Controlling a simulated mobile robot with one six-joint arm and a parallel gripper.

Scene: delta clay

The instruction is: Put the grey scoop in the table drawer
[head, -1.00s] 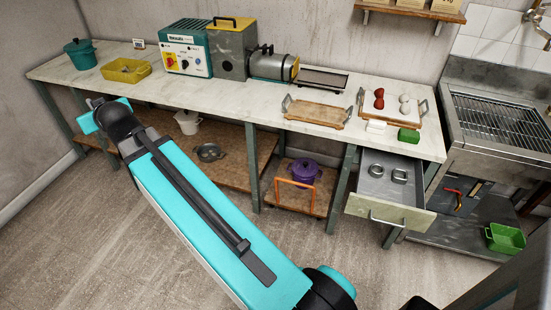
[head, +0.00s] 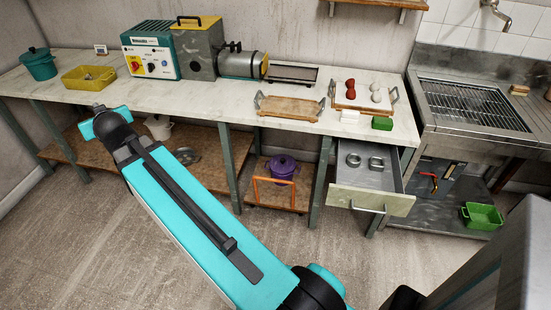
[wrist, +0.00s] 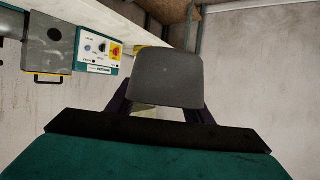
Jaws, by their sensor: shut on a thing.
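The grey scoop (wrist: 167,78) is in the wrist view, its flat grey face toward the camera. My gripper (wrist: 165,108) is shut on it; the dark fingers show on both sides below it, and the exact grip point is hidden. In the head view my gripper and the scoop are hidden behind my teal arm. The table drawer (head: 372,201) is pulled open under the right end of the worktable (head: 217,100). Two metal rings (head: 376,163) lie toward the back of the drawer, and its front part is bare. My gripper is well away from the drawer.
A wooden tray (head: 290,107) and a board (head: 357,103) with red and white items stand above the drawer, near a green block (head: 382,123). A purple pot (head: 282,167) and an orange frame (head: 274,192) are below. A sink unit (head: 472,106) stands right. Open floor lies in front.

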